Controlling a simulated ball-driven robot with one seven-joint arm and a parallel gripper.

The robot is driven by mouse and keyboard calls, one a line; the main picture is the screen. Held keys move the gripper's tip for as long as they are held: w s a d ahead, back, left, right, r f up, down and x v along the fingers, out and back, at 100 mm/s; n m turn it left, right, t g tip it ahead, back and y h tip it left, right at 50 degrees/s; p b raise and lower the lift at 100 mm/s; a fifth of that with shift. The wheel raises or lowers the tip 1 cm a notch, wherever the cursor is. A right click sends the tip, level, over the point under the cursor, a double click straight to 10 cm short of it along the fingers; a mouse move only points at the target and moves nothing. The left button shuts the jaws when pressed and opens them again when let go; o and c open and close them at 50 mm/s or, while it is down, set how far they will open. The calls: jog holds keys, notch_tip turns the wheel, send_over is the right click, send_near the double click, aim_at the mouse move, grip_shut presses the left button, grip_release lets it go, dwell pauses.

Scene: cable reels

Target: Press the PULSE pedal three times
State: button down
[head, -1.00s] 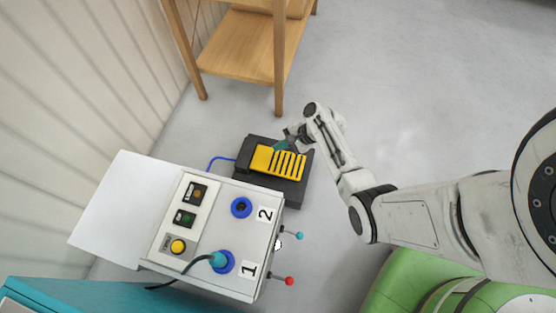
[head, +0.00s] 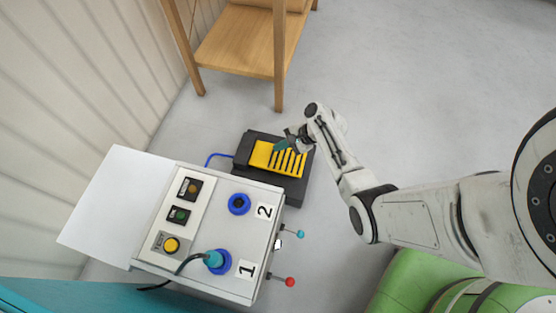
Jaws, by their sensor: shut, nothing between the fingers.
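The yellow pedal (head: 262,154) with dark slots sits in a black housing (head: 267,188) on the floor, beyond the grey cabinet. I cannot read any PULSE label on it. My gripper (head: 279,146) is shut and empty, its teal fingers over the upper middle of the pedal. The fingertips look to be at the pedal's surface, but I cannot tell whether they touch it. The gripper hides a small part of the pedal.
The grey cabinet (head: 229,278) carries blue sockets marked 1 and 2, a yellow button (head: 171,245), and levers with teal (head: 300,234) and red (head: 290,282) knobs. A wooden shelf (head: 238,48) stands behind the pedal.

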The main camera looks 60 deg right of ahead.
aim_at(277, 158)
jog(key=shift+f+b, duration=1.75)
jog(key=shift+f, duration=0.8)
jog(key=shift+f, duration=0.4)
jog(key=shift+f+b, duration=1.25)
dwell(1.1)
jog(key=shift+r, duration=0.15)
dwell(0.3)
jog(key=shift+r+p, duration=1.55)
jog(key=shift+p, duration=0.25)
notch_tip(277, 158, up, 5)
jog(key=p, duration=0.5)
